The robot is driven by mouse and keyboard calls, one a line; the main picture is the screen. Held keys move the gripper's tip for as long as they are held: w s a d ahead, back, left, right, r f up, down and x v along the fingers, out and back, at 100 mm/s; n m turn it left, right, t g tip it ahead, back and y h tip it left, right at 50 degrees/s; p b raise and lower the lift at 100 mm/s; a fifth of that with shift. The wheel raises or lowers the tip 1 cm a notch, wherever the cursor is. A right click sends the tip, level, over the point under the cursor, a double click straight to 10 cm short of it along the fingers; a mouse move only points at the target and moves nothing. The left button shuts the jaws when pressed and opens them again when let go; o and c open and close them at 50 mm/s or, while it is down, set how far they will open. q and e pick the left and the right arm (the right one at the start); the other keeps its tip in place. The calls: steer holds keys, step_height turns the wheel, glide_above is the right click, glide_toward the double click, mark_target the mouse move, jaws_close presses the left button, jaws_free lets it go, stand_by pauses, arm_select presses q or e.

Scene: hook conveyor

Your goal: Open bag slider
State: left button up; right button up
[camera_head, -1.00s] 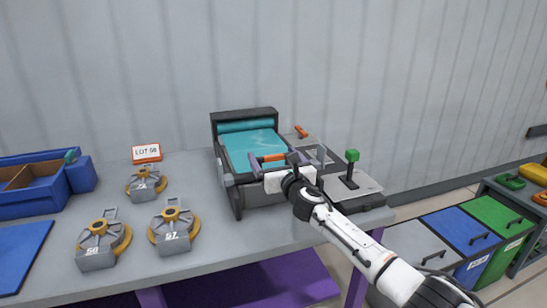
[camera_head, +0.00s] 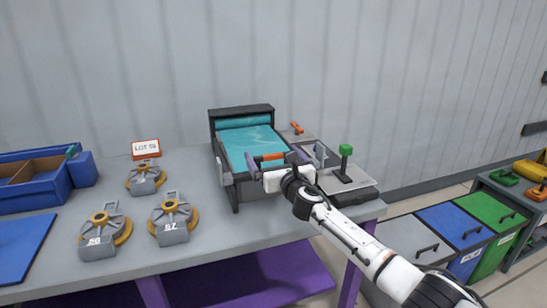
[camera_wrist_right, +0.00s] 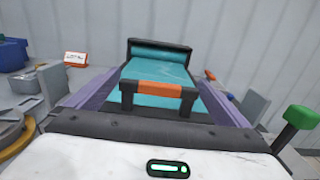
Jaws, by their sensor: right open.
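The bag slider appears as an orange handle bar (camera_head: 270,157) on dark end brackets, across the near part of a dark-framed machine with a teal sheet (camera_head: 250,142). It also shows in the right wrist view (camera_wrist_right: 158,90), centred in front of the gripper. My right gripper (camera_head: 275,161) is open, its two purple fingers on either side of the handle. I cannot tell whether they touch it. The white gripper body hides the machine's near edge. My left gripper is not in view.
A green-knobbed lever (camera_head: 346,152) stands right of the machine. Several numbered grey weights with yellow rings (camera_head: 172,222) and a blue bin (camera_head: 30,182) sit to the left. Bare grey table (camera_head: 205,262) lies in front. Coloured lidded bins (camera_head: 459,226) stand at right.

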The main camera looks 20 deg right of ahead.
steer(key=shift+s, duration=0.15)
steer(key=shift+s, duration=0.25)
steer(key=s+p, duration=0.2)
steer(key=s, duration=0.7)
steer(key=shift+s+d, duration=0.15)
steer(key=shift+s, duration=0.1)
